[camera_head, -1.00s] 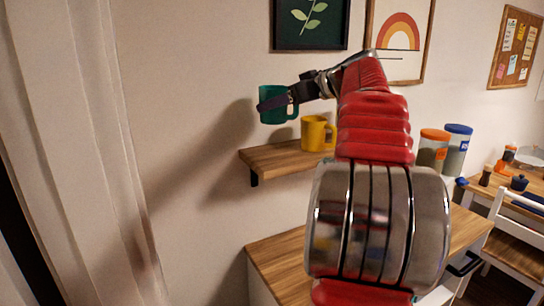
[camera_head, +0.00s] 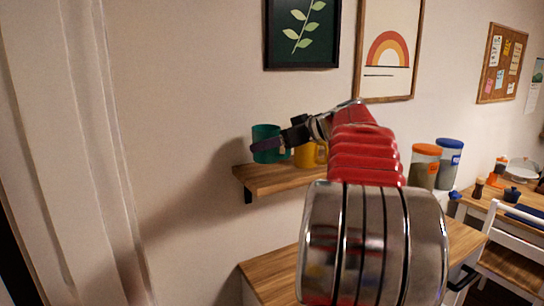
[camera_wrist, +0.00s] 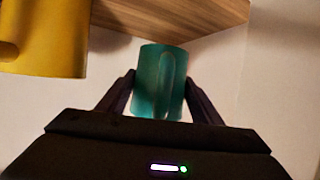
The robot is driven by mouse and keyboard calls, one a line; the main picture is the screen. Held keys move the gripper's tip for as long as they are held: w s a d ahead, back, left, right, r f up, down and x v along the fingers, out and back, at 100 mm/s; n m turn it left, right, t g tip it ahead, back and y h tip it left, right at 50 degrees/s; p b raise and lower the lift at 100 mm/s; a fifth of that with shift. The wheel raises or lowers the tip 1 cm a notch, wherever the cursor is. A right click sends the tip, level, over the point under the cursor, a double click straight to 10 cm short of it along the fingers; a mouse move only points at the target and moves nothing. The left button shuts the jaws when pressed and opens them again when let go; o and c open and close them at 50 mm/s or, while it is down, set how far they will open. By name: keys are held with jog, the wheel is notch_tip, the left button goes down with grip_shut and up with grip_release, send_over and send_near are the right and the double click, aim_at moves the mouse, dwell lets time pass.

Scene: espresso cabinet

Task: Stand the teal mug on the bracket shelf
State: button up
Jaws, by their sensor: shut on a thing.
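The teal mug (camera_head: 266,131) is upright in the head view, over the left end of the bracket shelf (camera_head: 262,184). Its base is close to the shelf's top; I cannot tell whether they touch. My gripper (camera_head: 262,147) is shut on the mug. In the wrist view the fingers of my gripper (camera_wrist: 159,88) lie on both sides of the teal mug (camera_wrist: 152,70), with its handle facing the camera. The wooden shelf (camera_wrist: 170,14) fills the top of that view.
A yellow mug (camera_head: 308,156) stands on the shelf to the right, partly hidden by my arm; it also shows in the wrist view (camera_wrist: 45,40). A framed leaf picture (camera_head: 302,35) hangs above. Canisters (camera_head: 424,166) stand further right.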

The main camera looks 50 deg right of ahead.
aim_at(276, 153)
jog(key=shift+f, duration=1.85)
jog(key=o, duration=1.3)
jog(key=shift+f, duration=0.15)
jog(key=shift+r, duration=0.2)
jog(key=v, duration=1.2)
